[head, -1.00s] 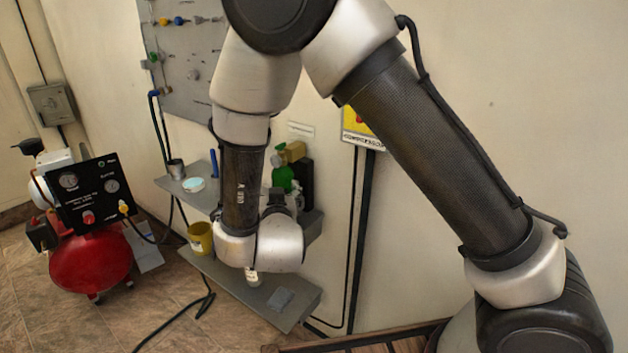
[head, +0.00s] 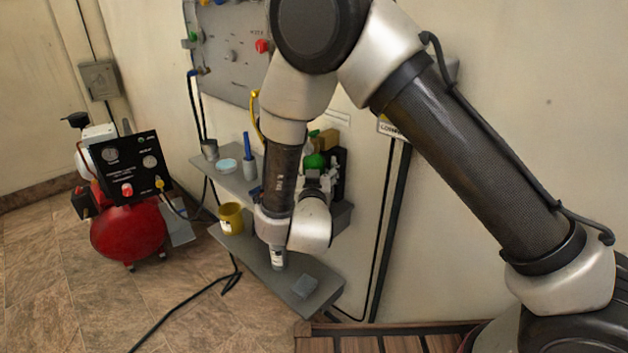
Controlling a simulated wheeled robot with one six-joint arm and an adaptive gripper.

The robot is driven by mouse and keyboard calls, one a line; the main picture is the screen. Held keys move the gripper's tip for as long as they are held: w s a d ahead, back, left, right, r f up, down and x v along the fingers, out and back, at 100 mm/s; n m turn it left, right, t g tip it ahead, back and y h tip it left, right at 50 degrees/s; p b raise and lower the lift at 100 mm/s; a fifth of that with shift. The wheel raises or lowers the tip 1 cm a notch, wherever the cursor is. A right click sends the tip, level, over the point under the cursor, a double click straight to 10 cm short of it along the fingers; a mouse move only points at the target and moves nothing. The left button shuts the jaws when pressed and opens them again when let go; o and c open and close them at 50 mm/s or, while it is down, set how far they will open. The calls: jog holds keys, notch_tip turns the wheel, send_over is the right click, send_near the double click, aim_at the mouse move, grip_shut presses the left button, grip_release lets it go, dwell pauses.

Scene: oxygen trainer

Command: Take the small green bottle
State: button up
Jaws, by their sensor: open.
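The small green bottle (head: 315,160) stands on the upper grey shelf (head: 238,182) against the wall. My arm hides its lower part and some of the shelf around it. My gripper (head: 319,178) is open, just in front of and below the visible green part in the picture. It is small and partly hidden by my wrist, and I cannot tell whether it touches the bottle.
A black object (head: 341,165) stands right of the bottle, with a tan object (head: 327,138) behind. A blue-topped holder (head: 249,160) and a pale round dish (head: 227,165) are to the left.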

grip_shut()
dwell(0.4)
jog(key=shift+a+r, duration=0.1)
